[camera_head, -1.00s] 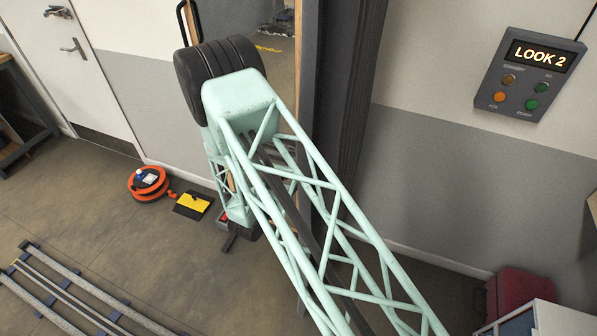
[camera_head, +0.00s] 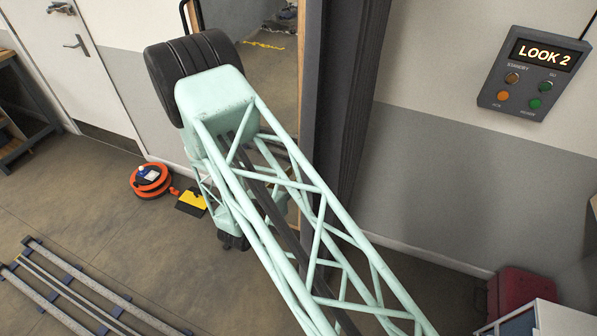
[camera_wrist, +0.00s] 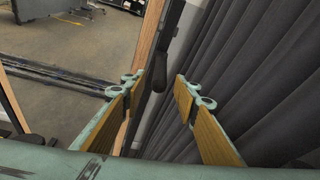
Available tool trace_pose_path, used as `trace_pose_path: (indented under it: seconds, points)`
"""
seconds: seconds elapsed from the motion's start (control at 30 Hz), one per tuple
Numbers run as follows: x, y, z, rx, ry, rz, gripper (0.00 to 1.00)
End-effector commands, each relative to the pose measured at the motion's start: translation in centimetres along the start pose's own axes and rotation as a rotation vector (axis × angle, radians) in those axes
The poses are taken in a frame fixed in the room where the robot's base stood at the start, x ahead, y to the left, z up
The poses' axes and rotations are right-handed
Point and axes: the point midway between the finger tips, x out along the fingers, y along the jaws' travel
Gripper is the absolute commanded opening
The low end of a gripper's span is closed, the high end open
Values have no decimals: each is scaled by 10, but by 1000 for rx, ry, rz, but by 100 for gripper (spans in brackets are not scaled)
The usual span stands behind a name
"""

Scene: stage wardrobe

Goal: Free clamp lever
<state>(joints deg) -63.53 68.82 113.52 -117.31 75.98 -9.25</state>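A black lever-like handle (camera_wrist: 158,72) shows in the wrist view beside a dark upright post and a wooden frame edge. It looks like the clamp lever, but I cannot tell for sure. My gripper (camera_wrist: 158,90) is open, with one tan-padded finger on each side of the handle in the picture. Nothing is held, and I cannot tell how far the handle lies beyond the fingertips. In the head view my pale green arm hides the gripper and the lever.
A pleated dark curtain (camera_wrist: 250,75) hangs close to the right finger. A wooden frame edge (camera_wrist: 149,35) stands behind the left finger. In the head view an orange cable reel (camera_head: 151,180) and a yellow-and-black item (camera_head: 191,203) lie on the floor. A LOOK 2 panel (camera_head: 532,75) is on the wall.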

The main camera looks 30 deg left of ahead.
Motion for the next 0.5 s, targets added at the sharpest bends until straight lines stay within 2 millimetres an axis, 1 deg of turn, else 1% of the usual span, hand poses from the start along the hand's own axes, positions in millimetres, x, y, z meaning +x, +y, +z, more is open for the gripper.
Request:
trace_pose_path:
  seconds: [0.03,0.2,0.4,0.5]
  points:
    - [-8,1,0,-1,-1,2,28]
    - [-29,1,0,-1,0,2,28]
    - [-51,1,0,0,0,2,28]
    - [-58,1,0,1,0,1,28]
